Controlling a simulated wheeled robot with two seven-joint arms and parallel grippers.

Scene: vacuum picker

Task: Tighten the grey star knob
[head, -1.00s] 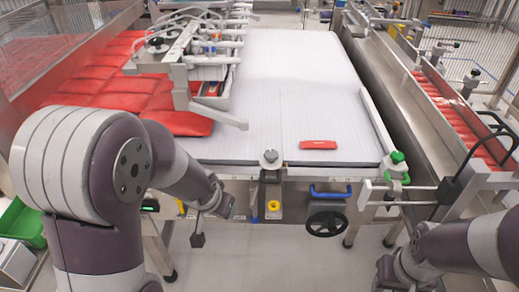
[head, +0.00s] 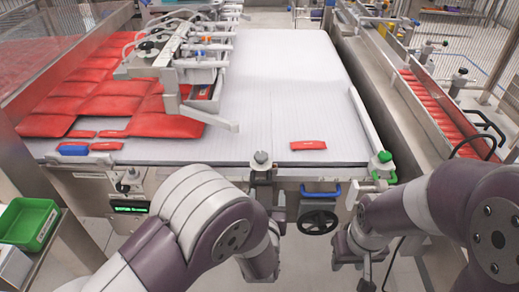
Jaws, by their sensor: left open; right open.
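The grey star knob (head: 262,158) stands upright on a bracket at the front edge of the white conveyor (head: 290,100) in the head view. My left gripper (head: 279,212) is below and slightly right of the knob, apart from it and largely hidden by my wrist. It is open. My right gripper (head: 367,268) is open and empty at lower right, in front of the machine and well away from the grey knob.
A green knob (head: 385,157) sits at the conveyor's front right corner. A black handwheel (head: 318,222) and a blue handle (head: 320,190) are on the front. A red packet (head: 308,145) lies on the belt. A green bin (head: 28,223) is at lower left.

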